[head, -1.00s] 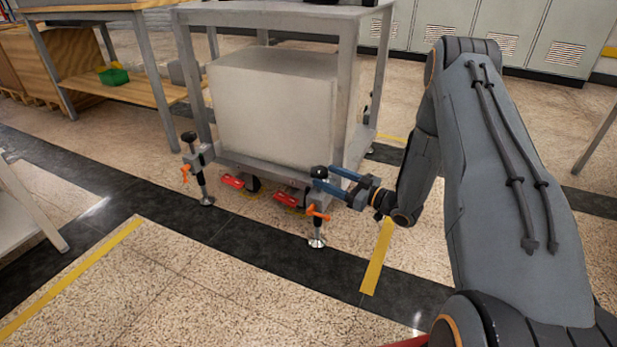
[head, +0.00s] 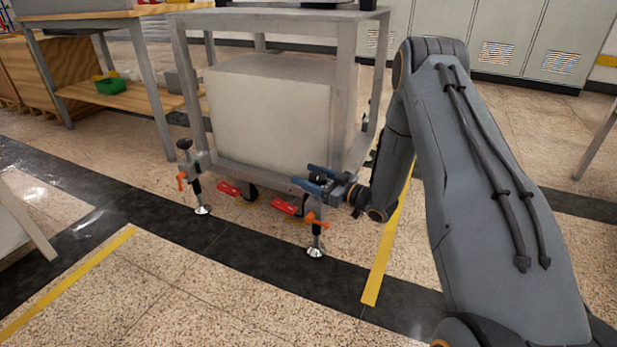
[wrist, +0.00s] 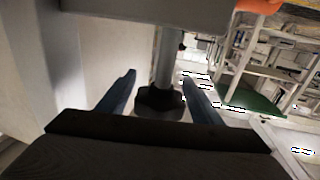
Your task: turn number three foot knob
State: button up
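My gripper (head: 304,176) is at the cart's near right corner with its two blue fingers spread. In the wrist view a dark lobed knob (wrist: 160,103) on a grey stem sits between the open fingers (wrist: 158,78), with a gap visible on both sides. In the head view this knob is hidden at the fingers; its foot (head: 316,251) and an orange handle (head: 316,220) show below. Another foot's black knob (head: 184,145) stands at the near left corner. No number is readable on either foot.
The grey cart (head: 180,85) carries a large pale block (head: 270,110) on its lower shelf. Red caster pedals (head: 285,207) are close to the feet. A wooden workbench (head: 130,95) stands behind left. The floor in front is clear.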

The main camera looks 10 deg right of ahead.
aim_at(318, 173)
jog(key=c, duration=1)
jog(key=shift+o, duration=0.4)
jog(key=shift+d+m+t+h+p, duration=0.1)
jog(key=shift+m+t+h+p, duration=0.25)
jog(key=shift+p, duration=0.25)
jog(key=m+t+h+p, duration=0.1)
jog(key=h+p, duration=0.1)
jog(key=m+t+h+p, duration=0.1)
jog(key=m+h, duration=0.1)
jog(key=d+m+t+h+p, duration=0.1)
jog(key=h+p, duration=0.1)
jog(key=shift+w+r+m+p, duration=0.1)
jog(key=shift+w+m+p, duration=0.15)
jog(key=shift+p, duration=0.05)
jog(key=m+h+p, duration=0.1)
jog(key=h, duration=0.1)
jog(key=d+m+t+h+p, duration=0.1)
jog(key=m+h, duration=0.1)
jog(key=h, duration=0.1)
jog(key=shift+w, duration=0.1)
jog(key=shift+d+m+h+p, duration=0.3)
jog(key=shift+m+h, duration=0.35)
jog(key=shift+h, duration=0.35)
jog(key=shift+d+m+h+p, duration=0.15)
jog(key=shift+m+h+p, duration=0.2)
jog(key=shift+m+h, duration=0.45)
jog(key=shift+h, duration=0.35)
jog(key=o, duration=1)
